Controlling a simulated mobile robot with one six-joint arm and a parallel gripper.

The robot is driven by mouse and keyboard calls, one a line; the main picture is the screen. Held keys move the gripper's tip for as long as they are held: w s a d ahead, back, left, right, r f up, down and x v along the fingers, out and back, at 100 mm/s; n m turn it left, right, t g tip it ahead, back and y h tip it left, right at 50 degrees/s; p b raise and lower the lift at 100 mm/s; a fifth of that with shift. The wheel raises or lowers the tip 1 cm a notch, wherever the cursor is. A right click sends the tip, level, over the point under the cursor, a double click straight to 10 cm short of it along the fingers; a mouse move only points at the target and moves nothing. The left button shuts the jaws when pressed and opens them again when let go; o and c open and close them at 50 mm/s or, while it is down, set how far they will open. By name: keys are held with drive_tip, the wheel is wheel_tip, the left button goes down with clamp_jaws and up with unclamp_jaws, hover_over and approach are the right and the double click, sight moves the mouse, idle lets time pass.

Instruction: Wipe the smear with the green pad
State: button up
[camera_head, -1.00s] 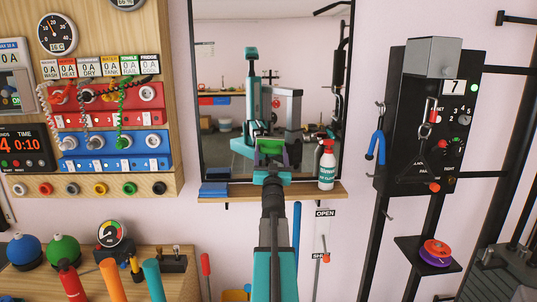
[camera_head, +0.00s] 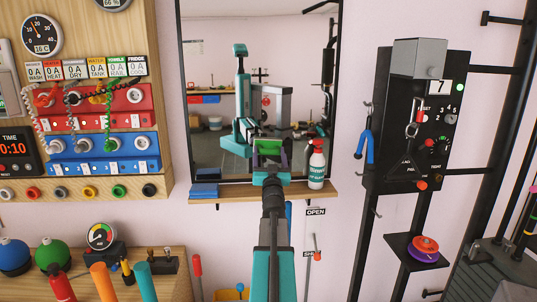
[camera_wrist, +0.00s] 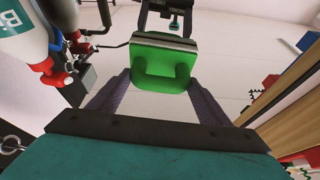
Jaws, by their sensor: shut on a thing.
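The green pad (camera_wrist: 161,69) has a raised handle and sits between the fingers of my gripper (camera_wrist: 160,84), which is shut on it. In the head view my gripper (camera_head: 269,152) is in front of the lower right part of the mirror (camera_head: 215,110), just above the shelf, and the pad is mostly hidden by it. I cannot tell whether the pad touches the glass. I cannot make out a smear in either view. The mirror reflects my own arm and the room.
A white spray bottle (camera_head: 317,166) with a red top stands on the wooden shelf (camera_head: 240,195), close right of my gripper. A blue block (camera_head: 205,190) lies on its left. A black control panel (camera_head: 415,120) is to the right, a wooden switch board (camera_head: 160,30) to the left.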

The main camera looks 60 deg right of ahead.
sight(279, 154)
drive_tip(key=shift+s+d+r+p, duration=0.1)
drive_tip(key=shift+s+d+p, duration=1)
drive_tip(key=shift+s, duration=0.2)
drive_tip(key=shift+s+d, duration=0.1)
drive_tip(key=shift+s, duration=0.1)
drive_tip(key=shift+s, duration=0.1)
drive_tip(key=shift+w+a+f+b, duration=0.1)
drive_tip(key=shift+w+a+b, duration=0.35)
drive_tip(key=shift+w+b, duration=0.3)
drive_tip(key=shift+w+a+f+b, duration=0.1)
drive_tip(key=shift+w+a+b, duration=0.35)
drive_tip(key=shift+w+b, duration=0.3)
drive_tip(key=shift+w+a+r+b, duration=0.15)
drive_tip(key=shift+w+a+b, duration=0.15)
drive_tip(key=shift+b, duration=0.15)
drive_tip(key=shift+w, duration=0.1)
